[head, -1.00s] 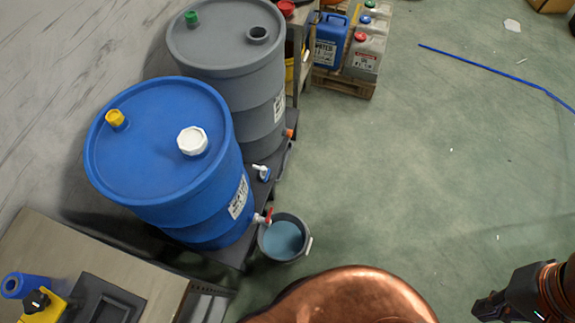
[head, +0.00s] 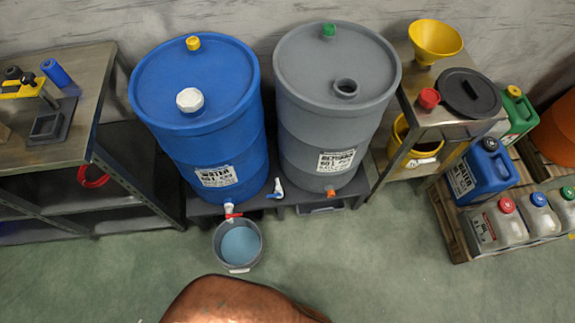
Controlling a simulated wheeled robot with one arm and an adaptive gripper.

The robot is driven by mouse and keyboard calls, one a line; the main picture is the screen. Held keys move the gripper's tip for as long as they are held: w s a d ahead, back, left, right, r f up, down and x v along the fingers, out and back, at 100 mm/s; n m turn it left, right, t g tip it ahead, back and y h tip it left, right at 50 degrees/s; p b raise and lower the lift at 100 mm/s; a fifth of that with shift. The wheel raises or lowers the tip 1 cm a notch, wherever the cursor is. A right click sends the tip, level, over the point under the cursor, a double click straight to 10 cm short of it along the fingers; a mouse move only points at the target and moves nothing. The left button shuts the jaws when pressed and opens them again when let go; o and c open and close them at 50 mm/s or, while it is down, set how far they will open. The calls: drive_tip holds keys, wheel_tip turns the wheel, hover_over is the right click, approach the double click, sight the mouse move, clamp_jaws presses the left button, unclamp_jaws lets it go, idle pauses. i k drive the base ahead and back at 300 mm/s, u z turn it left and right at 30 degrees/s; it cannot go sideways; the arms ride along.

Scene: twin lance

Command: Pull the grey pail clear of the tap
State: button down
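The grey pail (head: 261,256) stands on the floor in front of the blue drum (head: 200,135), with blue liquid inside it. The tap (head: 231,209), white with a red handle, sits low on the blue drum and reaches over the back rim of the pail. Whether water is running from it is too small to tell. The pail has a white grip on its front side. My gripper is not in view now.
A grey drum (head: 336,115) stands beside the blue one on a low dark stand (head: 290,199). A steel bench (head: 95,75) is at left. A shelf (head: 405,82) and a pallet of jerrycans (head: 440,207) are at right.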

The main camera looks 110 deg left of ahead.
sight(238, 244)
drive_tip(key=i, duration=1.05)
drive_tip(key=u, duration=5.25)
